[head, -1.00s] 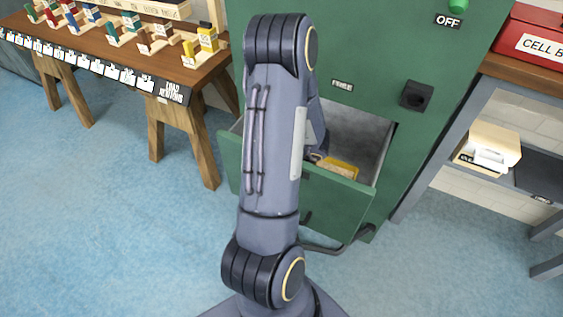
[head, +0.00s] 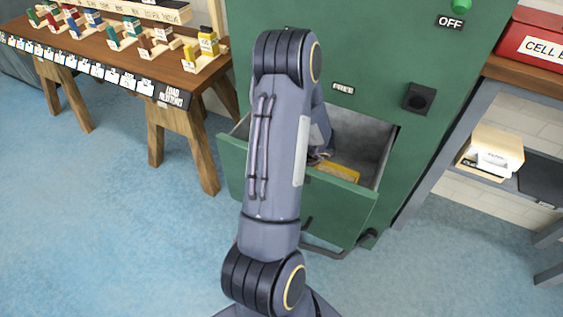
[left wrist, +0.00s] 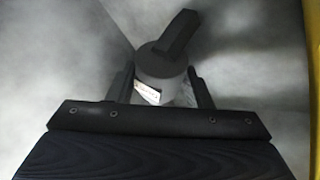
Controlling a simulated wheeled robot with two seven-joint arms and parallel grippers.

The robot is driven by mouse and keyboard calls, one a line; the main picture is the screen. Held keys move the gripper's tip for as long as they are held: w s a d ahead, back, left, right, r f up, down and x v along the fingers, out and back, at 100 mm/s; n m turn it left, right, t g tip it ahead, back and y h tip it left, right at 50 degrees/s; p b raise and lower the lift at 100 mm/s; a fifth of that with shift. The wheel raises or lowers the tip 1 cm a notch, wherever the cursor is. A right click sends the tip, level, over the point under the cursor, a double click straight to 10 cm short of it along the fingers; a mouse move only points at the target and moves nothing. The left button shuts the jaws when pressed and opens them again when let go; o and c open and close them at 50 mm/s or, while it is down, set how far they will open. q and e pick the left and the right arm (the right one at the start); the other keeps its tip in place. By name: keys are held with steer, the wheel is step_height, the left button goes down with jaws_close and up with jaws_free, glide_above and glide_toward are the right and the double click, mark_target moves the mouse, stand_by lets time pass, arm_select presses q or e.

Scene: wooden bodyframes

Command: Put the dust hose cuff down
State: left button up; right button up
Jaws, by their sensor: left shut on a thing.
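The dust hose cuff (left wrist: 160,91) shows in the left wrist view as a pale grey cylinder with a dark cap and a dark arm sticking up to the right. A small white label is on its side. My left gripper (left wrist: 160,84) is shut on it, one finger on each side. Grey walls lie behind it. In the head view my arm hides most of the gripper and the cuff, which are at the open green drawer (head: 345,192). Whether the cuff touches the drawer floor I cannot tell. My right gripper is not in view.
A yellow thing (head: 340,173) lies in the drawer; a yellow edge shows at the right of the wrist view. The drawer belongs to a green cabinet (head: 370,60). A wooden bench (head: 130,70) stands left, a shelf unit (head: 440,140) right. The blue floor is clear.

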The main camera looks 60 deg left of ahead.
arm_select(q)
steer(key=shift+f, duration=0.2)
steer(key=o, duration=1.1)
steer(key=shift+d, duration=0.1)
steer(key=shift+r, duration=0.2)
steer(key=p+v, duration=0.5)
steer(key=v, duration=0.7)
steer(key=shift+r, duration=0.4)
